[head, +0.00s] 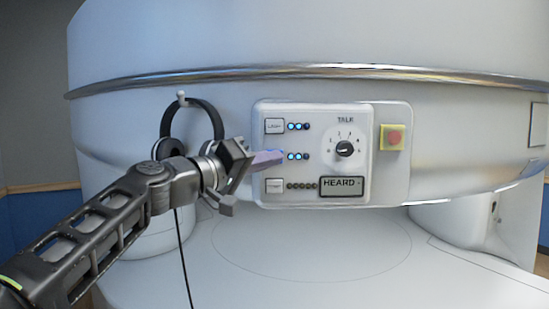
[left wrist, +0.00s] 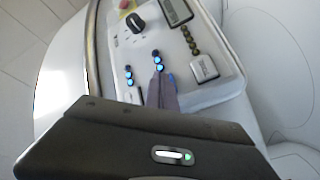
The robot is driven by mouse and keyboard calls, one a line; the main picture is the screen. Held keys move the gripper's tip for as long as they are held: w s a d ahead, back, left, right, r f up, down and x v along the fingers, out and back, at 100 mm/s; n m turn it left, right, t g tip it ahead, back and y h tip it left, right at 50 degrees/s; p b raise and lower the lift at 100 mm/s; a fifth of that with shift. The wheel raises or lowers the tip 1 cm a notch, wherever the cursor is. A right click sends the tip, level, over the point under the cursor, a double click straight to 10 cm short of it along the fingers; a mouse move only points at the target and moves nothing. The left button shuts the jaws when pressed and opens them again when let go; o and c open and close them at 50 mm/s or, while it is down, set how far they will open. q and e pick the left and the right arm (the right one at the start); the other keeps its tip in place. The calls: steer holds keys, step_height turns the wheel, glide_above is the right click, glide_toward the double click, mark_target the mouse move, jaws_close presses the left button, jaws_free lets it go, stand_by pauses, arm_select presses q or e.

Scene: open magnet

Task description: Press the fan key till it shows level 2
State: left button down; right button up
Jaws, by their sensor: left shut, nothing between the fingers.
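The control panel (head: 312,118) is a pale plate on the front of a large white machine; it also shows in the left wrist view (left wrist: 207,91). My left gripper (head: 279,155) is shut and empty, with its purple-grey fingertips at the panel's middle row, where they hide the key there. I cannot tell whether they touch it. The middle row of lamps (head: 298,156) beside the tips shows two lit blue and one dark. In the left wrist view the fingers (left wrist: 160,78) end close to that row. My right gripper is not in view.
Above is the light key (head: 274,126) with two of its lamps lit. Below are another key (head: 275,186), a row of dim lamps and a "HEARD" display (head: 341,187). A talk dial (head: 345,148) and red button (head: 393,137) sit right. Headphones (head: 207,105) hang behind my arm.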

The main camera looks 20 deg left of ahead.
arm_select(q)
steer(key=shift+s, duration=0.1)
steer(key=shift+s+d+b, duration=0.3)
steer(key=shift+s+b, duration=0.05)
steer(key=shift+s, duration=0.35)
steer(key=shift+s, duration=0.1)
steer(key=s, duration=0.1)
steer(key=s+d+b, duration=0.1)
steer(key=s, duration=0.1)
steer(key=s+d, duration=0.1)
steer(key=shift+s, duration=0.25)
stand_by(0.5)
